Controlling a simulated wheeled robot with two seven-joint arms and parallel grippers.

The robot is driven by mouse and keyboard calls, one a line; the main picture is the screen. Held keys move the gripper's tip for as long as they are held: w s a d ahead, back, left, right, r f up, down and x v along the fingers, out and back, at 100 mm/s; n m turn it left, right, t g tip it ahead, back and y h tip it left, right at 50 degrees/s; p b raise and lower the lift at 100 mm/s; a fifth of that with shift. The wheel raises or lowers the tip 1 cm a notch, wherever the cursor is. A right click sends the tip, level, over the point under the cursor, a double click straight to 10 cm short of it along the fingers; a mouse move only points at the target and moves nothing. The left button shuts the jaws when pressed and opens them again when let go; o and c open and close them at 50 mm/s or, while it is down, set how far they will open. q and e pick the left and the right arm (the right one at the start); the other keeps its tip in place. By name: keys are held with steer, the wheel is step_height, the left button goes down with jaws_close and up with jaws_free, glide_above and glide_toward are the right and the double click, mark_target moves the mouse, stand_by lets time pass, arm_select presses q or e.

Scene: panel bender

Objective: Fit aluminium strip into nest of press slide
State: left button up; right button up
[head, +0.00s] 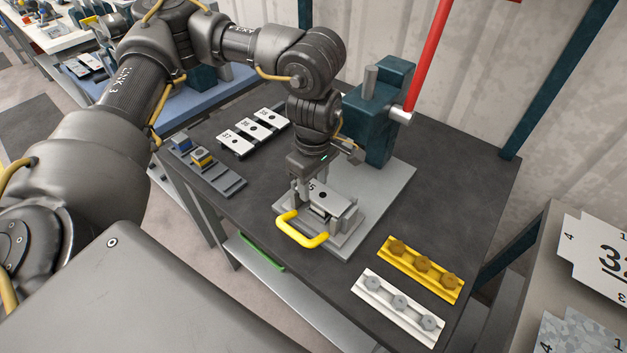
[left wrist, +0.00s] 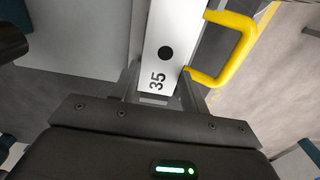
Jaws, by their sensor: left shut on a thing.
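The aluminium strip (head: 335,201), marked 35 with a dark hole, lies over the press slide; it also shows in the left wrist view (left wrist: 172,28). My left gripper (head: 309,196) points down and is shut on the near end of the strip, its fingers on either side in the left wrist view (left wrist: 157,88). The press slide has a yellow handle (head: 302,230) at its front, beside the strip. The nest is mostly hidden under the strip and fingers; I cannot tell if the strip is fully seated. My right gripper is not in view.
The green press (head: 388,135) with its red lever (head: 428,55) stands behind the slide on a grey base plate (head: 395,180). Several numbered strips (head: 252,131) lie at the back left. Yellow (head: 420,269) and white (head: 398,305) racks with hex pieces lie front right.

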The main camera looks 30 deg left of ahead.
mark_target(314, 189)
arm_select(q)
steer(key=shift+f, duration=0.25)
stand_by(0.3)
steer(key=o, duration=1.1)
steer(key=shift+r, duration=0.1)
step_height(314, 189, up, 11)
steer(key=shift+f+b, duration=0.2)
steer(key=shift+b, duration=0.15)
